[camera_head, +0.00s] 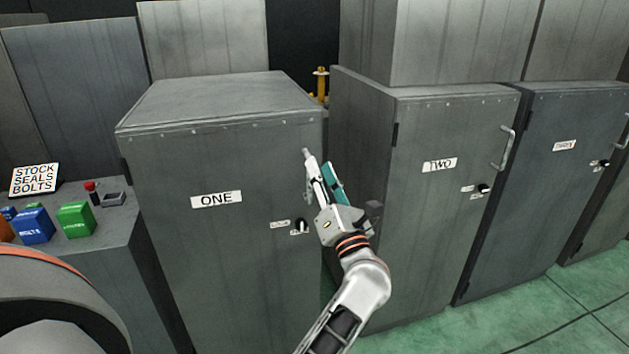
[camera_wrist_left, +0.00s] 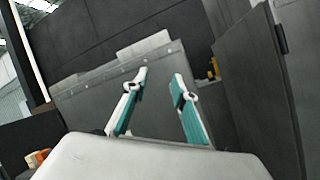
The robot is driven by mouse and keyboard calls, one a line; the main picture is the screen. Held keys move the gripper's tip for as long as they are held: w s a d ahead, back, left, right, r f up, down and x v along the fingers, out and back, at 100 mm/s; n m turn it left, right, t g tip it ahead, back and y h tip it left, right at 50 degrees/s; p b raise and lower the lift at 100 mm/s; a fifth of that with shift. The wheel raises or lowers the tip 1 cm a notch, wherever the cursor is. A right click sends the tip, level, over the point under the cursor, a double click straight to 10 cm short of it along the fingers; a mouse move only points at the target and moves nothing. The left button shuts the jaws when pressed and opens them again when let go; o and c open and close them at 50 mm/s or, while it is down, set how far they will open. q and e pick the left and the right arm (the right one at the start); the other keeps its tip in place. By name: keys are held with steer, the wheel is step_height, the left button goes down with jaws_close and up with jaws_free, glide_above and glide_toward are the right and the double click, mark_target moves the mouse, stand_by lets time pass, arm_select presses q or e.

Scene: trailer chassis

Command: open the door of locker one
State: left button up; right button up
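Locker one (camera_head: 225,265) is a grey metal cabinet with a white "ONE" label (camera_head: 216,199). Its door looks shut. I cannot make out a door handle apart from the fingers; the gripper covers that part. My right gripper is out of view.
Locker two (camera_head: 430,240) stands to the right, with a bar handle (camera_head: 507,148) on its door. A further locker (camera_head: 550,190) stands beyond it. Blue (camera_head: 34,225) and green (camera_head: 75,219) bins sit on a bench at left.

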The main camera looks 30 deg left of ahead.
arm_select(q)
steer(key=w+a+f+n+g, duration=0.1)
steer(key=w+a+n, duration=0.1)
steer(key=w+a+f+n+g+h+b, duration=0.1)
steer(key=w+a+f+n+g, duration=0.1)
steer(key=a+n, duration=0.1)
steer(key=w+a+f+n+g+h+b, duration=0.1)
steer(key=w+a+n+g, duration=0.1)
steer(key=w+a+n, duration=0.1)
steer(key=shift+f, duration=0.2)
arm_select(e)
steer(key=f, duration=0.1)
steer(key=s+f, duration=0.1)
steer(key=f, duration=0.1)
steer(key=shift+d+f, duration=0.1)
arm_select(q)
jaws_close()
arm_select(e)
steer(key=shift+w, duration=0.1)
